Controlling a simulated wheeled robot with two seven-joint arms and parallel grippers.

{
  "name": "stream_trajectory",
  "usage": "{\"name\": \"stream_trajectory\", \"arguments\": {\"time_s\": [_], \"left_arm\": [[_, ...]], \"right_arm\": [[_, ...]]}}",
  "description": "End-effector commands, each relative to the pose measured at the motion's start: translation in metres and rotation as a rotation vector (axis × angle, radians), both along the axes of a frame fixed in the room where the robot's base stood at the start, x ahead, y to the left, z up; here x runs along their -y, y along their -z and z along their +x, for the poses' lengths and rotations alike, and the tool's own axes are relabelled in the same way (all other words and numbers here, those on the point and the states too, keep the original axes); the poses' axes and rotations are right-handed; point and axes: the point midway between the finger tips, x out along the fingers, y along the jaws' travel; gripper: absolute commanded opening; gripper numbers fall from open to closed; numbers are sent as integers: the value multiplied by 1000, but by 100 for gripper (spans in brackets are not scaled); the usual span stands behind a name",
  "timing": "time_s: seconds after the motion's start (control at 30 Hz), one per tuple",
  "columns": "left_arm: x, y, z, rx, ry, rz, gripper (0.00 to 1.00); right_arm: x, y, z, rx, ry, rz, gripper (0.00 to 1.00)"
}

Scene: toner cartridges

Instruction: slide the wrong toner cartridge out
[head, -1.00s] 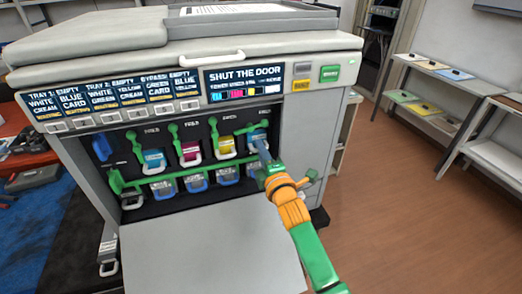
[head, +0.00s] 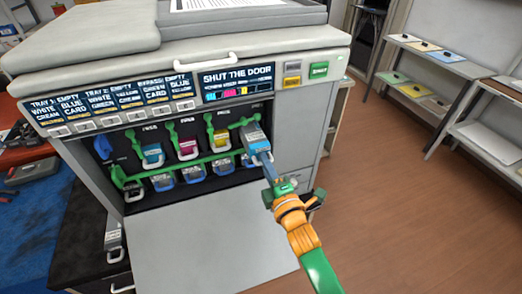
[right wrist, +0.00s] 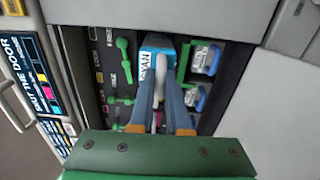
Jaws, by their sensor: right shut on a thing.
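The fourth toner cartridge (head: 253,134), rightmost in the upper row, sticks out of its slot in the open printer. In the right wrist view its blue label (right wrist: 156,55) reads CYAN. My right gripper (head: 263,160) is shut on the white handle at its front; the wrist view shows the fingers (right wrist: 158,88) on either side of this handle. A cyan cartridge (head: 152,153), a magenta cartridge (head: 187,148) and a yellow cartridge (head: 221,139) sit in the other upper slots. The rear of the held cartridge is hidden. My left gripper is not in view.
Green levers stand above the slots, and a green bar (head: 180,164) runs below them. Grey bottles with blue handles (head: 194,174) sit lower. The open front door (head: 205,225) lies below the bay. The display (head: 236,82) reads SHUT THE DOOR. Floor at the right is clear.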

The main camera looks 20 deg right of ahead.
Motion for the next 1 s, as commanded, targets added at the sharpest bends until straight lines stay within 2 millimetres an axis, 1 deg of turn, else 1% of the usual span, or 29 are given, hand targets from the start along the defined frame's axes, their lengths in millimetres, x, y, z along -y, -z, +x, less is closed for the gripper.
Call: {"name": "stream_trajectory", "arguments": {"time_s": [0.03, 0.2, 0.5, 0.9, 1.0], "left_arm": [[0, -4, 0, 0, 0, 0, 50], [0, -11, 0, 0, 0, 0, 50], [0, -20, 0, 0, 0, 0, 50], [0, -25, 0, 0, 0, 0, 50], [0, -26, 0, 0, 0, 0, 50]], "right_arm": [[0, -1, -6, -3, 1, 1, 0], [1, -1, -25, -4, 1, 1, 0], [2, 0, -58, -4, 0, 1, 0], [3, 1, -103, -3, 0, 3, 0], [4, 0, -110, -1, 0, 1, 0]]}}
